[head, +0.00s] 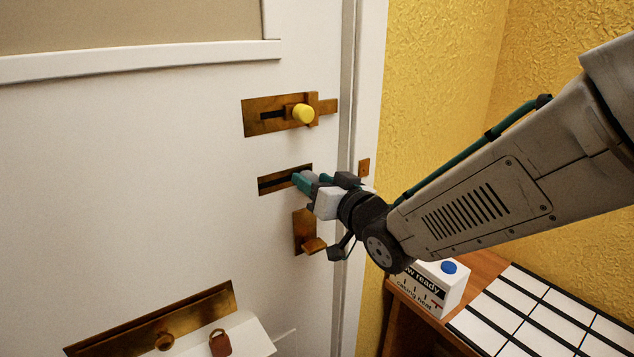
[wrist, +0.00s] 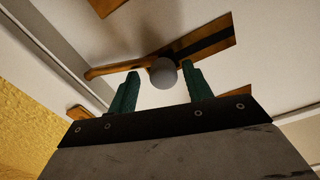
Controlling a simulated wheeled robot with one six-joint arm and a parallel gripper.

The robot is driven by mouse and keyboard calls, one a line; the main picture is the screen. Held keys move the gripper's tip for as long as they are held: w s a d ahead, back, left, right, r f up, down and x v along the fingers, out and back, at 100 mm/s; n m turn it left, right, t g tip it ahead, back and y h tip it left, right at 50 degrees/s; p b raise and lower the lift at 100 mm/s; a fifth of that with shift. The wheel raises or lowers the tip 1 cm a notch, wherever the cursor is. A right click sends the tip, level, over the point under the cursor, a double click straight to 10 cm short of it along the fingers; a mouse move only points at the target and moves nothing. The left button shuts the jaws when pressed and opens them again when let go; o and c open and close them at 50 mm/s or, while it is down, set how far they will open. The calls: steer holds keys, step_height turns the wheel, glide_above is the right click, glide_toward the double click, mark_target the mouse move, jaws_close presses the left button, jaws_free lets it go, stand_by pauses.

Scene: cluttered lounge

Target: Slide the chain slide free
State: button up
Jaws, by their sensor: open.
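The chain slide's brass plate (head: 266,184) with its dark slot is on the white door in the head view. It also shows in the wrist view (wrist: 222,32). A pale grey round knob (wrist: 163,73) sits at the slot's left end in the wrist view, with a brass bar or chain (wrist: 108,70) running left from it. My gripper (head: 304,182) is at the plate's right end in the head view. In the wrist view its two teal fingers stand open on either side of the knob, with small gaps seeming to show. My gripper hides part of the slide in the head view.
A bolt with a yellow knob (head: 303,113) is above the slide, and a brass latch (head: 304,232) is below. A small brass bracket (head: 364,168) is on the frame. A brass letter plate (head: 205,306) is lower left. A white box (head: 436,288) stands on a wooden table at right.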

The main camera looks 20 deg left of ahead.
steer(key=v, duration=0.7)
steer(key=shift+s+d, duration=0.2)
steer(key=shift+d, duration=0.15)
steer(key=d+f+g+h, duration=0.1)
steer(key=d+f+h, duration=0.45)
steer(key=f, duration=0.35)
steer(key=s+d+f+m+g+h, duration=0.15)
steer(key=d+h, duration=0.25)
steer(key=d, duration=0.5)
steer(key=s+d+m+g+h, duration=0.15)
steer(key=d+h, duration=0.25)
steer(key=d, duration=0.6)
steer(key=s+d+r+m+g+h, duration=0.1)
steer(key=s+d+r+m+g, duration=0.1)
steer(key=s+d, duration=0.6)
steer(key=s+d+r+m+g+h, duration=0.1)
steer(key=s+d+r+m, duration=0.2)
steer(key=s+d, duration=0.6)
steer(key=shift+s+d+r+m+g, duration=0.2)
steer(key=shift+d+r+m+g, duration=0.2)
steer(key=shift+d+r, duration=0.8)
